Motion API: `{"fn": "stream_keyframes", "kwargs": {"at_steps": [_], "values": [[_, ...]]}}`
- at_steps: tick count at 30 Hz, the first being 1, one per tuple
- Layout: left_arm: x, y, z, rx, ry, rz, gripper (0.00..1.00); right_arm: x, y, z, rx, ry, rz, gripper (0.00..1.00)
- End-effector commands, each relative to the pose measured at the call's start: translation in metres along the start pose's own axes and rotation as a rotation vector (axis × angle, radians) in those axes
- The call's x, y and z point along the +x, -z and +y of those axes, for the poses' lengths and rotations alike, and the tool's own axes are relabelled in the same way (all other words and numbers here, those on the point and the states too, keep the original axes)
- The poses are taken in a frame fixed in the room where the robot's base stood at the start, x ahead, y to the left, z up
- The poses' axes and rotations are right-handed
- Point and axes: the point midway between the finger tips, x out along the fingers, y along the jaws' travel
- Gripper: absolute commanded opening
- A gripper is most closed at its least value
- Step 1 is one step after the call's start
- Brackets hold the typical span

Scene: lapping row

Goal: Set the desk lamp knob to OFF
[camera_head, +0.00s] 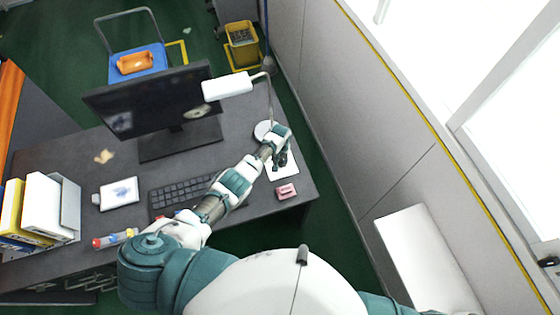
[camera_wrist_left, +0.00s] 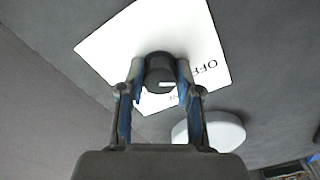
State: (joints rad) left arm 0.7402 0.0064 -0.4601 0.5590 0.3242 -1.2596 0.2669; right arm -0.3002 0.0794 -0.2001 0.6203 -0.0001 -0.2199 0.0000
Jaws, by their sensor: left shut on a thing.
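The desk lamp has a white head (camera_head: 227,87), a thin stem and a round white base (camera_head: 263,131) near the desk's right end; the base also shows in the wrist view (camera_wrist_left: 212,131). The dark round knob (camera_wrist_left: 160,70) sits on a white label card (camera_wrist_left: 120,47), seen as a white sheet in the head view (camera_head: 286,173). My left gripper (camera_wrist_left: 157,80) is shut on the knob, one finger on each side. The knob's white mark lies on its lower side, toward partly hidden letters; "OFF" is printed to the right. My right gripper is out of view.
On the dark desk are a monitor (camera_head: 152,102), a keyboard (camera_head: 181,194), a pink block (camera_head: 286,192), a white box (camera_head: 119,194) and binders (camera_head: 42,205). A grey wall (camera_head: 350,115) runs close on the right. A yellow bin (camera_head: 241,46) stands behind.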

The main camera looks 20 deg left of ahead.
Motion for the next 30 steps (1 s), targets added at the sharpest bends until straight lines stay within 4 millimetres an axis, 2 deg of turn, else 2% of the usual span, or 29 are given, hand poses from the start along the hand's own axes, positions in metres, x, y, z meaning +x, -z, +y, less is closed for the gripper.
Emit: {"fn": "stream_keyframes", "kwargs": {"at_steps": [1,6,7,9,10,19,23,26,30], "values": [[-0.004,0.005,0.001,0.0,-0.002,0.014,0.0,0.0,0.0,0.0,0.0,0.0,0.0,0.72],[-0.004,0.005,0.001,0.001,-0.003,0.015,0.0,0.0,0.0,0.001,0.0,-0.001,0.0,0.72],[-0.004,0.005,0.001,0.001,-0.003,0.015,0.36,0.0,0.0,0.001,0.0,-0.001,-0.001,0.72],[-0.004,0.005,0.001,0.001,-0.003,0.014,0.53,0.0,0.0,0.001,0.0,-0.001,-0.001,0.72],[-0.003,0.004,0.001,0.001,-0.002,0.013,0.59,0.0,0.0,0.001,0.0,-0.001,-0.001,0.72],[-0.002,0.002,0.0,0.001,-0.001,0.007,0.59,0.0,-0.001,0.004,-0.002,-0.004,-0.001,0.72],[-0.008,0.002,0.001,0.002,-0.002,0.007,0.59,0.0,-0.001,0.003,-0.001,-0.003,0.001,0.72],[-0.018,0.002,0.001,0.002,-0.003,0.007,0.59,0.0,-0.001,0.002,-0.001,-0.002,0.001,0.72],[-0.042,0.003,0.001,0.002,-0.003,0.01,0.59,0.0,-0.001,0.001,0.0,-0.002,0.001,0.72]]}}
